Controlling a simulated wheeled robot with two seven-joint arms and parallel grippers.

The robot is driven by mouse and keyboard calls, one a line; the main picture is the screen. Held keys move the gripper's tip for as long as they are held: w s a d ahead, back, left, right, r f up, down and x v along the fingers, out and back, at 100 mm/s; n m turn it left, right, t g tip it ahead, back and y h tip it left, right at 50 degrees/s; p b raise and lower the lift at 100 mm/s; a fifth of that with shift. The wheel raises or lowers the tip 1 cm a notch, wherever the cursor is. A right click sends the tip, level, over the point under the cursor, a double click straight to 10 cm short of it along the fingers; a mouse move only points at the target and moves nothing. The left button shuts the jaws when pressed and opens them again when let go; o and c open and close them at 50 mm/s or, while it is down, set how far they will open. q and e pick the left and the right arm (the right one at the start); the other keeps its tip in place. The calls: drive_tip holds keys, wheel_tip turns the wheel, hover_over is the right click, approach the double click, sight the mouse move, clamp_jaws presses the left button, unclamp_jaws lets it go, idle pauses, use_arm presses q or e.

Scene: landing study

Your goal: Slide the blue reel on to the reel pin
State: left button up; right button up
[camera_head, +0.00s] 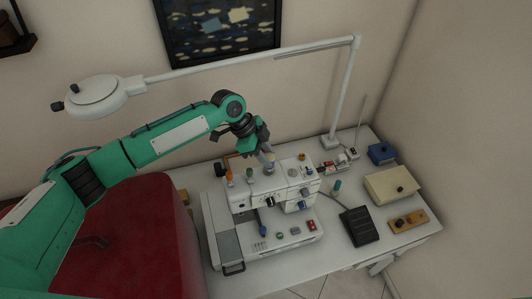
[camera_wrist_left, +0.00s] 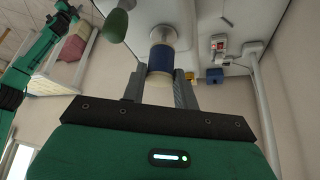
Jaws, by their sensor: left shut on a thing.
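The blue reel (camera_wrist_left: 160,62) shows in the left wrist view between the two fingers of my left gripper (camera_wrist_left: 159,88), which is shut on it. A pale round disc (camera_wrist_left: 163,35) shows just beyond the reel's far end. I cannot tell whether the reel touches it, and no pin shaft shows clearly. In the head view my left gripper (camera_head: 264,149) is just above the top of the white sewing machine (camera_head: 285,184). There the reel is too small and covered to make out well. My right gripper is not in view.
A green reel (camera_wrist_left: 117,25) stands close beside the held reel. An orange reel (camera_head: 228,166) is at the machine's left end. A black pedal (camera_head: 360,226), a cream box (camera_head: 391,185) and a blue box (camera_head: 381,153) stand to the right. A lamp (camera_head: 97,96) reaches overhead.

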use_arm(q)
drive_tip(key=shift+f+b, duration=0.5)
drive_tip(key=shift+f, duration=0.4)
drive_tip(key=shift+f, duration=0.1)
drive_tip(key=shift+f, duration=0.15)
idle(0.5)
drive_tip(key=o, duration=1)
drive_tip(key=shift+b+v, duration=2.65)
drive_tip(key=shift+v, duration=4.2)
